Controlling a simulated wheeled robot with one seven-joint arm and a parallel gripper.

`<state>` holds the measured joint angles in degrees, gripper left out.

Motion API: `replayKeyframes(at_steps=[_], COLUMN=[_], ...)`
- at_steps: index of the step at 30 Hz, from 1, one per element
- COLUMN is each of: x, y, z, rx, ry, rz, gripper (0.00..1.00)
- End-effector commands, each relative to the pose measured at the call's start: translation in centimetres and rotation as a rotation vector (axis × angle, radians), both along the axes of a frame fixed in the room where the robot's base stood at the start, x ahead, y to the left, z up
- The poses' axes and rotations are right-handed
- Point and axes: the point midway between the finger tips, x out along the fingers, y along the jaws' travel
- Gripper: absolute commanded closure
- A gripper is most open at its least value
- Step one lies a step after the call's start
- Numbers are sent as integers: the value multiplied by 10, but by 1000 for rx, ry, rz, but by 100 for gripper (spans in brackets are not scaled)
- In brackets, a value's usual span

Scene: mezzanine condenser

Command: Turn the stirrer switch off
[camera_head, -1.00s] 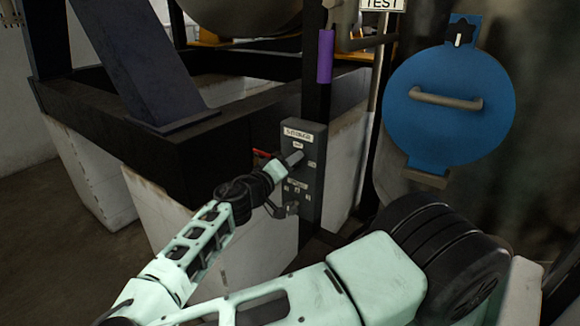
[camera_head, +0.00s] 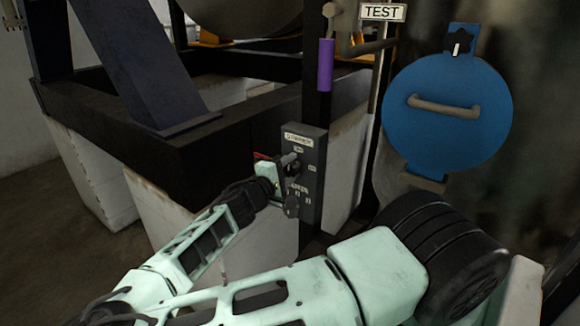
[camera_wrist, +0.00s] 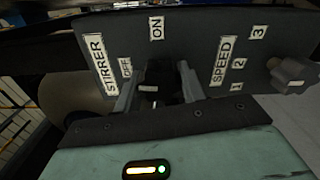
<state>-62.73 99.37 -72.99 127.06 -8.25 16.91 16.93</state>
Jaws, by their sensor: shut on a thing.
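The grey control panel (camera_head: 313,170) stands on the dark post in the head view. In the wrist view its labels read STIRRER, OFF, ON and SPEED with 1, 2, 3. The dark stirrer switch (camera_wrist: 158,76) sits beside the OFF label (camera_wrist: 126,67), below and right of it, with the ON label (camera_wrist: 156,28) above. My gripper (camera_wrist: 158,85) has one finger on each side of the switch and is shut on it. It also shows against the panel in the head view (camera_head: 286,167). The fingers partly hide the switch, and its exact pointing is unclear.
A red part (camera_head: 263,157) shows just left of the panel. A blue round hatch (camera_head: 447,118) and a purple sleeve (camera_head: 326,65) are nearby. Dark beams (camera_head: 200,145) run left.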

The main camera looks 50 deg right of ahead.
Motion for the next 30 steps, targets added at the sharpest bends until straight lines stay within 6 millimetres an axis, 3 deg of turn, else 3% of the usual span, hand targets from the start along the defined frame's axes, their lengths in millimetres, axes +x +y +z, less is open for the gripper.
replayKeyframes(at_steps=[23, 24, 25, 26, 30], x=[1, 1, 1, 1, 0], y=[1, 1, 1, 1, 0], z=[-2, -2, -2, -1, -1], rx=[-13, -13, -13, -13, -13], ry=[102, 102, 102, 101, 100], rz=[4, 4, 4, 3, 2], gripper=[82, 51, 43, 38, 38])
